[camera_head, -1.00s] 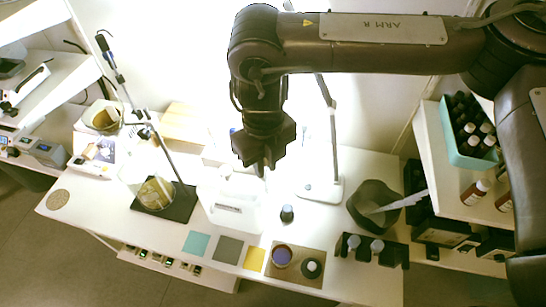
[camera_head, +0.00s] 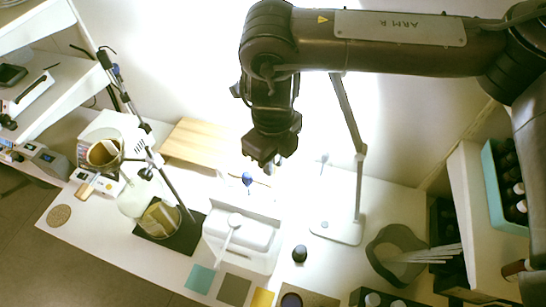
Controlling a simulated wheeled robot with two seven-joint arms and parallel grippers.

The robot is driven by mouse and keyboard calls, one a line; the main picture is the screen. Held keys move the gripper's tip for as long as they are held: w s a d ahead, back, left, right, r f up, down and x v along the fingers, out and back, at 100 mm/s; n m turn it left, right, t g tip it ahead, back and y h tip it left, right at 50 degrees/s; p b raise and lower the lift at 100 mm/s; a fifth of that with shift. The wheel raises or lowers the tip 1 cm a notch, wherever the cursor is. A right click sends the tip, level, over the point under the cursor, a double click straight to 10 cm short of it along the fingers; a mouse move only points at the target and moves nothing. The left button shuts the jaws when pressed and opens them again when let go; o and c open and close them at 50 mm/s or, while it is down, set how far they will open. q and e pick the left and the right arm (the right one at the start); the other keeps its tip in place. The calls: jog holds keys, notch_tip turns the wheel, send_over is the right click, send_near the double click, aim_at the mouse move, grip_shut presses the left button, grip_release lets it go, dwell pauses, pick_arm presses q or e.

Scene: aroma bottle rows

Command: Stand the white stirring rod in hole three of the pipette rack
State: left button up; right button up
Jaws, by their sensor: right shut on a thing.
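My right gripper (camera_head: 271,160) hangs point-down in the upper middle, above the far part of the white table. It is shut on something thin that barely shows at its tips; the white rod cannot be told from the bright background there. A blue-topped upright piece (camera_head: 248,180) stands just left of and below the tips, and another, fainter one (camera_head: 323,160) stands to the right. The pipette rack itself is washed out against the white, so its holes cannot be made out. My left gripper is out of view.
A white box (camera_head: 256,240) with a pale, stick-like piece on top stands in front. A lamp base (camera_head: 337,228), a small dark bottle (camera_head: 300,254) and a grey container (camera_head: 390,250) holding pale rods are to the right. A wooden block (camera_head: 195,140) lies left.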

aim_at(273, 183)
jog(key=shift+s+f, duration=0.2)
jog(key=shift+s, duration=0.25)
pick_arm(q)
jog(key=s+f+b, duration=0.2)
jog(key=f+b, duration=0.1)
pick_arm(e)
notch_tip(273, 183, down, 3)
jog(key=shift+f, duration=0.1)
dwell(0.5)
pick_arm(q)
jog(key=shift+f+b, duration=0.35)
pick_arm(e)
jog(key=shift+f, duration=0.45)
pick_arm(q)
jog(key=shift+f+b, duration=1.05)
pick_arm(e)
jog(key=shift+f, duration=1.35)
